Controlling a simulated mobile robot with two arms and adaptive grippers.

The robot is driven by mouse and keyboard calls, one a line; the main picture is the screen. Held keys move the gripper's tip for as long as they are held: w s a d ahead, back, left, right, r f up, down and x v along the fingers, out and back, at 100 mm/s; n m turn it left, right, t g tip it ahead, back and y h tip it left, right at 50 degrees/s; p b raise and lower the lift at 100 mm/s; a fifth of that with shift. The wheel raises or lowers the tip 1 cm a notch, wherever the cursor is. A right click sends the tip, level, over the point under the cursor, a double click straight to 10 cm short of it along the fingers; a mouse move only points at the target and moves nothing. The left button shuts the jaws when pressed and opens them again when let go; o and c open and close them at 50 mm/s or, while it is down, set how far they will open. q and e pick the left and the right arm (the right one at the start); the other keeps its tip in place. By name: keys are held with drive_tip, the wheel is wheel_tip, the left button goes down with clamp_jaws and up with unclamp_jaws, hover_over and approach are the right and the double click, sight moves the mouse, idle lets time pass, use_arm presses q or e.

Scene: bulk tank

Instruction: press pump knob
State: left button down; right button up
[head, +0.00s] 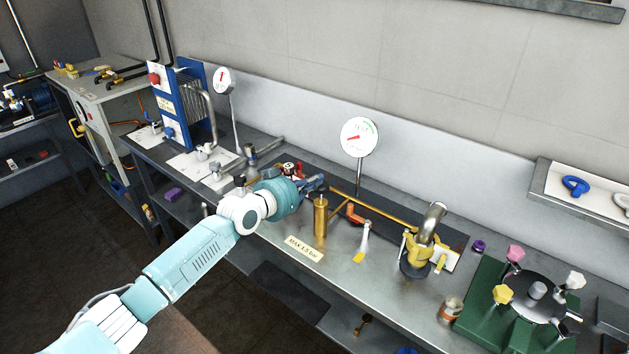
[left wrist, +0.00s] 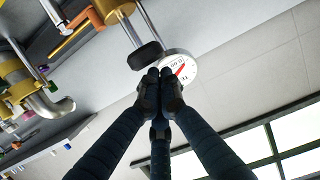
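The brass pump cylinder (head: 320,217) stands upright on the metal bench in the head view, behind a label reading "MAX 1.5 bar". The left wrist view shows the brass body (left wrist: 114,10) with a rod that ends in a black oval knob (left wrist: 146,56). My left gripper (head: 318,182) is above and slightly left of the cylinder in the head view. Its dark fingers are drawn together, empty, with the tips (left wrist: 160,76) close beside the knob in the left wrist view. I cannot tell whether they touch it. My right gripper is not in view.
A round gauge (head: 360,137) on a post stands behind the cylinder. A brass pipe (head: 385,212) runs right towards a yellow-clamped steel elbow (head: 424,240). A green fixture (head: 490,308) is at the far right. A blue plate unit (head: 187,104) is at the left.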

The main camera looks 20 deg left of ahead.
sight(315, 190)
use_arm(q)
wheel_tip(315, 190, down, 3)
drive_tip(key=b, duration=0.2)
drive_tip(key=shift+f+b, duration=0.15)
drive_tip(key=shift+b, duration=0.25)
drive_tip(key=shift+s, duration=0.1)
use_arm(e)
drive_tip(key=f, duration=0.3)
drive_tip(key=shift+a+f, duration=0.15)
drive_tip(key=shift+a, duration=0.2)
use_arm(q)
drive_tip(key=s+a+r, duration=0.3)
drive_tip(key=s+r, duration=0.4)
drive_tip(key=s, duration=0.2)
drive_tip(key=shift+a+p, duration=0.15)
drive_tip(key=shift+p, duration=0.2)
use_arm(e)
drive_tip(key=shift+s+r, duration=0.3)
